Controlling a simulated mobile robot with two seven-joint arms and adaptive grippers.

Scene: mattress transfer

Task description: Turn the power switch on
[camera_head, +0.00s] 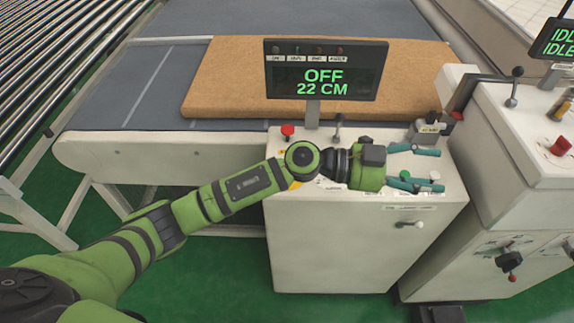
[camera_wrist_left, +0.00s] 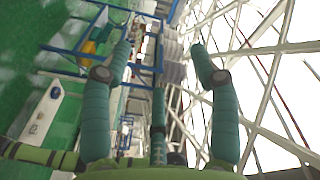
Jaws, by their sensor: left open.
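The white control cabinet (camera_head: 335,245) stands in front of the conveyor. Its display (camera_head: 326,70) reads "OFF" and "22 CM". On its top are a red button (camera_head: 288,130), a small upright lever (camera_head: 337,133) and a grey box with a label (camera_head: 427,129) at the back right. I cannot tell which control is the power switch; the labels are too small. My left gripper (camera_head: 416,167) is open and empty over the right part of the top, its fingers pointing right. A green button (camera_head: 433,175) shows near the lower finger. My arm and gripper hide part of the panel. My right gripper is out of view.
A brown mattress (camera_head: 225,75) lies on the grey conveyor (camera_head: 120,95) behind the cabinet. A second white machine (camera_head: 540,140) with a lever (camera_head: 515,88) and red knob (camera_head: 560,146) stands close at the right. Metal rollers (camera_head: 50,50) are at the far left.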

